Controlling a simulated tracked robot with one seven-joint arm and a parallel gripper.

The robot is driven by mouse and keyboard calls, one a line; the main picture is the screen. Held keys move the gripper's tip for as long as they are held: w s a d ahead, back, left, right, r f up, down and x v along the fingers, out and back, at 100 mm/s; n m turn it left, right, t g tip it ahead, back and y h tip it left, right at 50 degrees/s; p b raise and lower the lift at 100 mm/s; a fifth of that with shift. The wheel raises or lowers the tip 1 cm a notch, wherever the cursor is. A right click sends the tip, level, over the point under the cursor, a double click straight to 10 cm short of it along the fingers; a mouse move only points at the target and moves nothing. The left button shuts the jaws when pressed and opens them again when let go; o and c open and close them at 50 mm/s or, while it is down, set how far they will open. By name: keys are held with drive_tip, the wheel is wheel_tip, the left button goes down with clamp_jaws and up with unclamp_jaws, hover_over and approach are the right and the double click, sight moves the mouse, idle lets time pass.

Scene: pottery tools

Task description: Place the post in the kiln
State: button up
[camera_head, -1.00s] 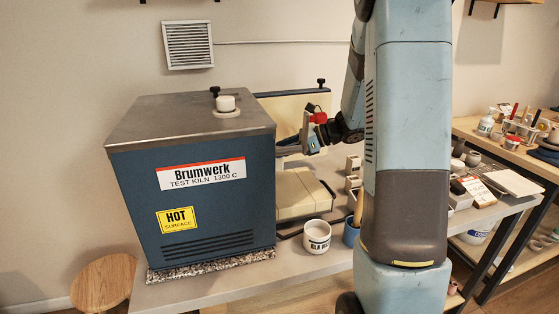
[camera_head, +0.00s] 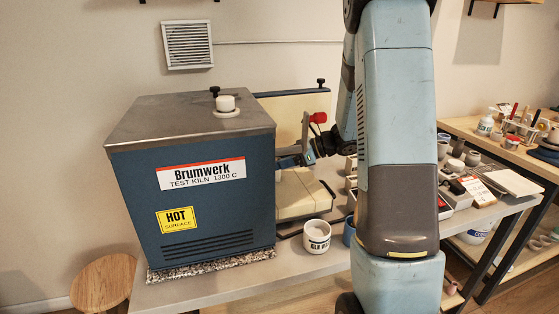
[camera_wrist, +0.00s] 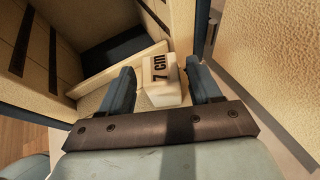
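The post is a small cream block marked "7 cm" (camera_wrist: 160,80), between the two fingers of my gripper (camera_wrist: 160,85) in the wrist view. My gripper (camera_head: 287,157) is at that opening. In the wrist view, the kiln's cream brick inside (camera_wrist: 55,60) lies left and ahead, with a dark area deeper in. The head view does not clearly show the post.
The open kiln door's cream lining (camera_wrist: 265,70) stands close on the right in the wrist view. A white mug (camera_head: 317,237) stands at the table's front, by cream bricks (camera_head: 300,203). My arm hides part of the table.

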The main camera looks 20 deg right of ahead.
drive_tip(key=shift+o, duration=0.5)
drive_tip(key=v, duration=1.2)
